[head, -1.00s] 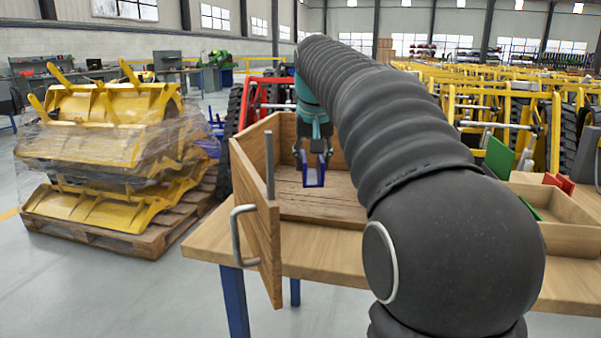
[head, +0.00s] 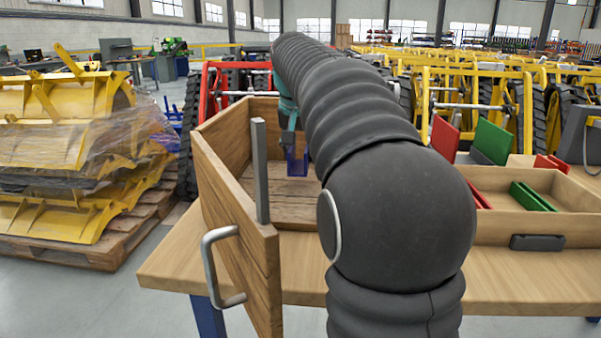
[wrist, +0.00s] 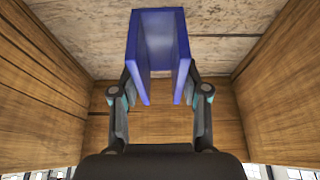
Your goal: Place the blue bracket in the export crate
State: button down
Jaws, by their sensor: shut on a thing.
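The blue bracket (head: 297,165) is a U-shaped channel, partly hidden by my arm in the head view. It fills the upper middle of the wrist view (wrist: 155,30), between my fingers. My gripper (wrist: 160,88) is shut on it from both sides. The wooden crate (head: 222,128) stands on the table with its front door (head: 238,220) swung open. The bracket is within the crate's walls, above its plank floor (head: 270,205). I cannot tell whether it touches the floor. My arm hides the crate's right side.
The door has a metal handle (head: 212,270) and an upright bar (head: 260,170), and juts toward me left of my arm. At right, a wooden tray (head: 500,228) holds red and green pieces. A pallet of yellow parts (head: 75,165) stands at left.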

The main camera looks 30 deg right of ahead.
aim_at(300, 167)
jog(key=shift+f+b, duration=0.4)
jog(key=shift+f, duration=1.75)
jog(key=shift+f, duration=0.15)
jog(key=c, duration=0.6)
grip_release()
jog(key=p+v, duration=0.1)
jog(key=v, duration=1.1)
jog(key=shift+s+p, duration=0.15)
jog(key=shift+p, duration=0.25)
